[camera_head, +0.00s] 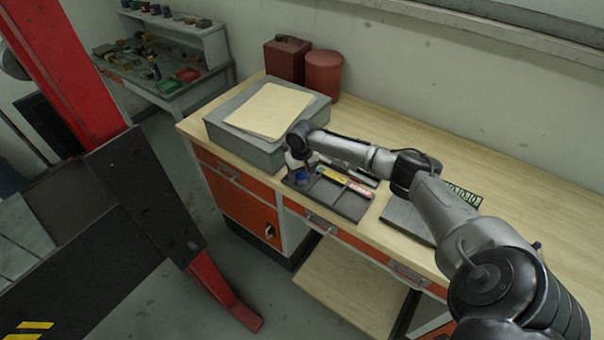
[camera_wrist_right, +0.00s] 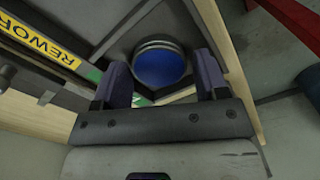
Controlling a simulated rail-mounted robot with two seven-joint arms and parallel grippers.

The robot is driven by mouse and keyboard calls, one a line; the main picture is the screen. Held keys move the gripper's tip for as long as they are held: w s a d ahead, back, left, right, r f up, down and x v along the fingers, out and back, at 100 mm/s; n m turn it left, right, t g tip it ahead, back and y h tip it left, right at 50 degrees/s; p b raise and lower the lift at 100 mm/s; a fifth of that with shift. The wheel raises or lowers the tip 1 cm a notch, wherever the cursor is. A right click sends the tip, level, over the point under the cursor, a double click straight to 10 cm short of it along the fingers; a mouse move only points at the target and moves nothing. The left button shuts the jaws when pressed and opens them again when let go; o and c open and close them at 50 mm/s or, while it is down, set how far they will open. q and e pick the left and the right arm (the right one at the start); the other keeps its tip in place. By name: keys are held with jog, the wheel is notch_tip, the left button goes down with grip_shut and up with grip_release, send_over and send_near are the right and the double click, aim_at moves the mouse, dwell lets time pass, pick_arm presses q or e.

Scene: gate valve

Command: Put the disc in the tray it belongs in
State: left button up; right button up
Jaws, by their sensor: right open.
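The disc (camera_wrist_right: 160,66) has a blue face and a silvery rim. In the right wrist view it lies in an end compartment of the dark divided tray (camera_head: 338,200); in the head view its blue (camera_head: 303,175) shows at the tray's left end. My right gripper (camera_head: 300,163) is over that compartment, with its fingers apart on either side of the disc and a gap at each side. A yellow label reading REWORK (camera_wrist_right: 46,48) marks the neighbouring compartment, and a bit of green label (camera_wrist_right: 94,75) shows by the disc's compartment. My left gripper is out of view.
A grey box (camera_head: 245,142) with tan sheets on top stands left of the tray. A red can (camera_head: 286,58) and a red drum (camera_head: 323,74) stand behind it. A grey plate (camera_head: 407,215) lies right of the tray. The bench's far right is mostly clear.

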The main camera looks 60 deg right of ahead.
aim_at(302, 175)
notch_tip(302, 175, up, 12)
jog(key=s+a+f+n, duration=0.4)
jog(key=a+f, duration=0.5)
jog(key=a, duration=0.3)
jog(key=s+a+f+n, duration=0.35)
jog(key=a+f, duration=0.45)
jog(key=a, duration=0.3)
jog(key=s+a+f+n+t+y, duration=0.1)
jog(key=s+a+n+t, duration=0.1)
jog(key=s+a, duration=0.85)
jog(key=s+a+r+m+t, duration=0.1)
jog(key=s+r, duration=0.3)
jog(key=s, duration=0.5)
jog(key=shift+s+a+t+h+p, duration=0.2)
jog(key=shift+t+h+p, duration=0.1)
jog(key=shift+h+p, duration=0.1)
notch_tip(302, 175, up, 21)
jog(key=p, duration=2.1)
